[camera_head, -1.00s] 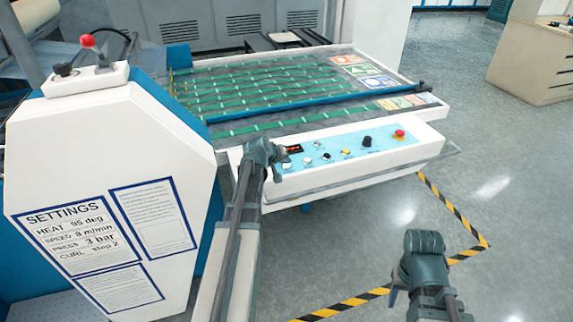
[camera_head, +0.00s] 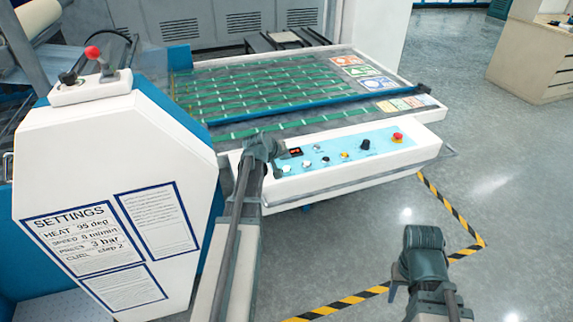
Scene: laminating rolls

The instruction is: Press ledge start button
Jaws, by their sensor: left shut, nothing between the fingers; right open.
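The ledge (camera_head: 350,172) runs along the front of the machine table and carries a light blue control panel (camera_head: 330,158). The panel has several small buttons, a small red-lit display (camera_head: 295,152), a black knob (camera_head: 365,145) and a red button (camera_head: 397,137) at its right end. Which one is the start button, I cannot read from its label. My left gripper (camera_head: 276,152) is shut and empty at the panel's left end, close to a pale button (camera_head: 286,168); I cannot tell whether it touches anything. My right gripper (camera_head: 396,287) is open and empty over the floor at the lower right.
The table (camera_head: 240,70) holds green strips. Yellow-black floor tape (camera_head: 455,212) marks the floor; open floor lies right. A beige cabinet (camera_head: 535,60) stands far right.

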